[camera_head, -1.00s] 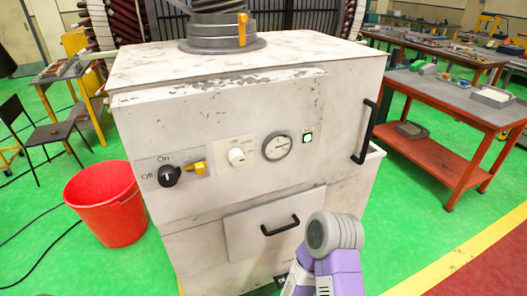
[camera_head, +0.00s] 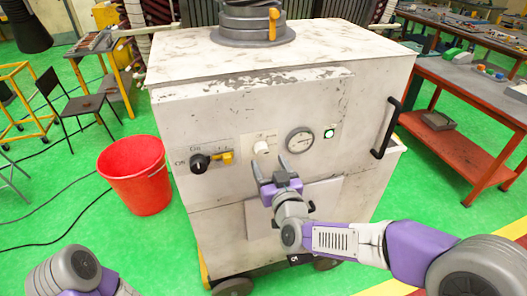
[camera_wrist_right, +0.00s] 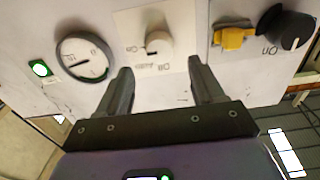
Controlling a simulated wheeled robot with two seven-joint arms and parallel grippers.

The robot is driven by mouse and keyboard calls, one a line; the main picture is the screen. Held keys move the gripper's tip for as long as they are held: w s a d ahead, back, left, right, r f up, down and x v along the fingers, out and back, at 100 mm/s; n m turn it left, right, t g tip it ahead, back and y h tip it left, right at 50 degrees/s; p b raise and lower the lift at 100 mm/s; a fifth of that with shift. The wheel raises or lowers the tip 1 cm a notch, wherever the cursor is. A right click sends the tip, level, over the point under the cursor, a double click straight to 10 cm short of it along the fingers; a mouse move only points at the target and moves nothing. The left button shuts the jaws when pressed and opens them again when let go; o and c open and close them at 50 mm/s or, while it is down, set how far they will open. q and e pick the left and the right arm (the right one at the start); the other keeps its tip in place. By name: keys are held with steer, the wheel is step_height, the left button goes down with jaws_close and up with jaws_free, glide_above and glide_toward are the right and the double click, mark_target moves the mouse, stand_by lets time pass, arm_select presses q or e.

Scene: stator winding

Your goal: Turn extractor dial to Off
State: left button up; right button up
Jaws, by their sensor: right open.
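A white cabinet (camera_head: 260,107) carries the controls on its front panel. A white dial (camera_head: 261,148) with small lettering sits mid-panel; in the right wrist view the white dial (camera_wrist_right: 157,44) has a dark pointer mark and a label that includes "Off". A black knob (camera_head: 200,163) marked Off and On sits left of it with a yellow part (camera_head: 227,157). The labels do not clearly show which is the extractor's. My right gripper (camera_head: 268,162) is open and empty just below the white dial; in the right wrist view its fingers (camera_wrist_right: 160,70) point towards the dial, apart from it.
A round gauge (camera_head: 299,141) and a green-lit button (camera_head: 329,132) sit right of the white dial. A black handle (camera_head: 386,128) is at the cabinet's right. A red bucket (camera_head: 135,178) stands left; a red workbench (camera_head: 455,150) stands right. My left arm shows at bottom left.

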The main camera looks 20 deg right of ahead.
mark_target(263, 153)
steer(key=w, duration=0.5)
steer(key=shift+w+a+f, duration=0.1)
steer(key=shift+w, duration=0.25)
steer(key=c, duration=1.1)
steer(key=shift+o, duration=0.2)
